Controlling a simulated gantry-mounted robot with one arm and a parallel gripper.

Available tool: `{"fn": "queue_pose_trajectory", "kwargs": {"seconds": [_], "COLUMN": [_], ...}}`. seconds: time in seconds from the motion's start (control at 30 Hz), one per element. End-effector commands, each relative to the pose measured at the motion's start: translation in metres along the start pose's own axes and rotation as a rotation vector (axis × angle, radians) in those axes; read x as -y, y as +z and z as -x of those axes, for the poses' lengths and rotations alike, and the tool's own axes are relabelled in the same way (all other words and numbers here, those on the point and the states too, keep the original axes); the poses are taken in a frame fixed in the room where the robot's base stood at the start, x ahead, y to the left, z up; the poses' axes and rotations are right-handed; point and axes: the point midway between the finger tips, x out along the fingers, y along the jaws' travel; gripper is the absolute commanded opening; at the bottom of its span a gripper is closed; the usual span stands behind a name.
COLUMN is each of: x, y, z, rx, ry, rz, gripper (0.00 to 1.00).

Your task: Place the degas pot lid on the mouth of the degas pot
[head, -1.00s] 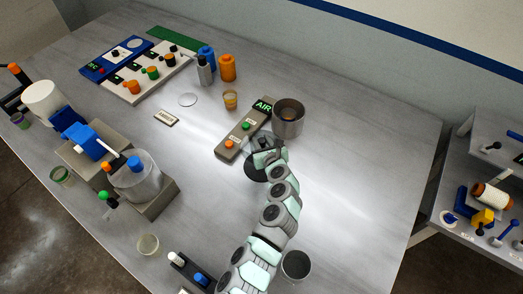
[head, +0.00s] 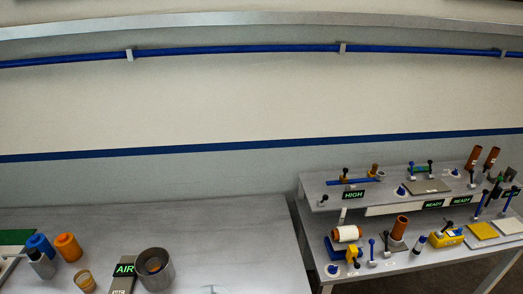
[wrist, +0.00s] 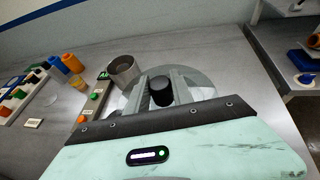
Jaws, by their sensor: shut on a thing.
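The degas pot lid (wrist: 206,83) is a clear, greyish disc with a black knob. My gripper (wrist: 161,80) is shut on the knob, one finger on each side. The lid is to the right of the pot and apart from it, not over its mouth. My gripper hides the lid's near part. How high the lid is above the table is unclear.
The AIR switch box (head: 124,271) stands just left of the pot. Orange (head: 67,247) and blue (head: 40,246) bottles and a small amber cup (head: 85,281) are further left. A crowded side bench (head: 400,262) is at the right. The table right of the pot looks clear.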

Motion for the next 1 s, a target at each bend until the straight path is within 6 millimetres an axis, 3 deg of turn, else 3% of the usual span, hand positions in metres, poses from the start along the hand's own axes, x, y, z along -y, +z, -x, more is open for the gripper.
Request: {"fn": "queue_pose_trajectory", "kwargs": {"seconds": [0.03,0.2,0.4,0.57,1.0], "x": [0.024,0.085,0.123,0.131,0.13], "y": [-0.002,-0.018,-0.03,-0.032,-0.033], "z": [0.022,0.078,0.119,0.128,0.127], "rx": [-0.003,-0.002,0.001,0.003,0.003], "ry": [-0.061,-0.22,-0.322,-0.343,-0.342], "rz": [-0.027,-0.092,-0.132,-0.137,-0.142], "gripper": [0.0,0.0,0.0,0.0,0.0]}}
